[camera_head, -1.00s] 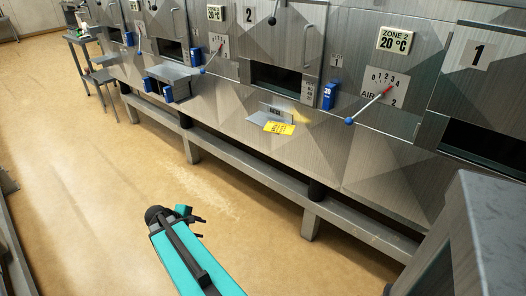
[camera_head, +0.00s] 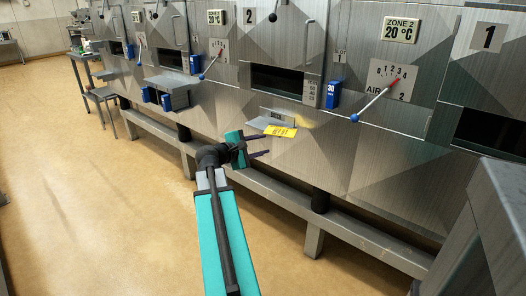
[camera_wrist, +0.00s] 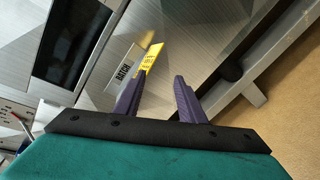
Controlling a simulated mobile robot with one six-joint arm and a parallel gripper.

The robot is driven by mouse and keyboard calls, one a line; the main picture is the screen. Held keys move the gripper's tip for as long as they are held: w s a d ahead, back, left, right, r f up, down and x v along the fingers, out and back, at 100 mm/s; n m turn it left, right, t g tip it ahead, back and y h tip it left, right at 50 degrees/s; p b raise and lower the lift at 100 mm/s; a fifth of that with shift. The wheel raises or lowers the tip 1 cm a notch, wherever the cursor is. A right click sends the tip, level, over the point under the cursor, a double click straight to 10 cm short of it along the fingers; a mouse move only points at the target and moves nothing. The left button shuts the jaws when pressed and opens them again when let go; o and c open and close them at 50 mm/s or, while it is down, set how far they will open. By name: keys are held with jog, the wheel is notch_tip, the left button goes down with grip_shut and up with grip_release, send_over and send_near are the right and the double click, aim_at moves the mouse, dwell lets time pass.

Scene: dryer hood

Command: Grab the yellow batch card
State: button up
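The yellow batch card (camera_head: 280,131) sticks out from a small metal holder (camera_head: 262,122) on the front of the machine, below a dark opening. In the wrist view the card (camera_wrist: 153,56) shows past the left fingertip, beside a holder face lettered "BATCH" (camera_wrist: 124,68). My gripper (camera_head: 264,146) is just left of and below the card in the head view. Its two dark fingers are spread apart with nothing between them. In the wrist view my gripper (camera_wrist: 157,82) is open, and the card's lower end is partly hidden by the left finger.
A lever with a blue knob (camera_head: 354,118) juts out to the right of the card. A blue "30" block (camera_head: 332,95) is fixed above it. A metal rail (camera_head: 270,188) runs low along the machine. A grey cabinet (camera_head: 500,200) stands at the right front. The floor at left is clear.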

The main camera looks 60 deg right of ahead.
aim_at(288, 136)
jog(key=shift+s+d+r, duration=0.4)
jog(key=shift+s+r, duration=0.25)
jog(key=shift+r, duration=0.1)
jog(key=shift+b+x, duration=0.9)
jog(key=shift+x, duration=6)
jog(key=shift+s+r, duration=0.1)
jog(key=shift+s, duration=0.05)
grip_shut()
jog(key=shift+a, duration=0.1)
